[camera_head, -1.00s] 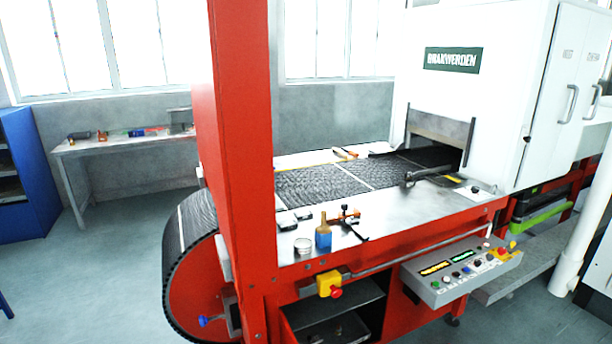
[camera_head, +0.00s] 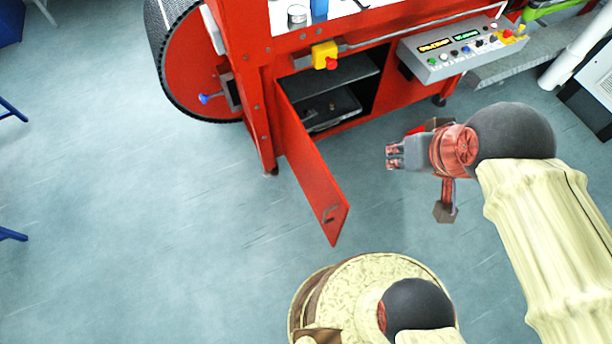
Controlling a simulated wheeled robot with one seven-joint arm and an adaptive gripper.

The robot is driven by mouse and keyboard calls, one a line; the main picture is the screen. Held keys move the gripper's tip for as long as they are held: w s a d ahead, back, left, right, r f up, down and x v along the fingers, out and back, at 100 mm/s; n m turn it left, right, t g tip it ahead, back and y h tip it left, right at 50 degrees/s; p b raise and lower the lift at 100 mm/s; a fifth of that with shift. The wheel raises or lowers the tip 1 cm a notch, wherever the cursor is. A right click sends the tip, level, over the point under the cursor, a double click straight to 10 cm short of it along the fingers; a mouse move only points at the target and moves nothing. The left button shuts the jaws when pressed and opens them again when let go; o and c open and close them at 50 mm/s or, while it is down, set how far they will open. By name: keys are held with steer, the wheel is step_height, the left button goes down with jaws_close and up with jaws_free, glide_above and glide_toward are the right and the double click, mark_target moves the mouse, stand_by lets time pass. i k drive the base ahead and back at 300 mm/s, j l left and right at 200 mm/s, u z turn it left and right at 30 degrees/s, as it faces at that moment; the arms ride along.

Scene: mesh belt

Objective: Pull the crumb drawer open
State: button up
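A dark tray-like box (camera_head: 332,108), which looks like the crumb drawer, sits low inside the open cabinet of the red machine frame. Small dark details show on it, too small to make out. The cabinet's red door (camera_head: 312,178) stands swung out toward me, with a small handle near its free end. My gripper (camera_head: 391,156) is over the floor to the right of the door, pointing left, apart from both door and drawer. Its fingers hold nothing that I can see; their gap is too small to judge.
A grey control panel (camera_head: 465,50) with buttons juts out at the upper right. A yellow box with a red button (camera_head: 326,57) sits above the cabinet opening. A dark shelf (camera_head: 345,72) lies above the drawer. The floor (camera_head: 150,220) at left is clear.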

mark_target(347, 106)
steer(key=l+u, duration=0.1)
steer(key=l, duration=0.75)
steer(key=i+l, duration=0.25)
steer(key=l, duration=0.15)
steer(key=i+l+u, duration=0.1)
steer(key=i+l, duration=0.15)
steer(key=l, duration=0.15)
steer(key=i+j+u, duration=0.1)
steer(key=i, duration=0.55)
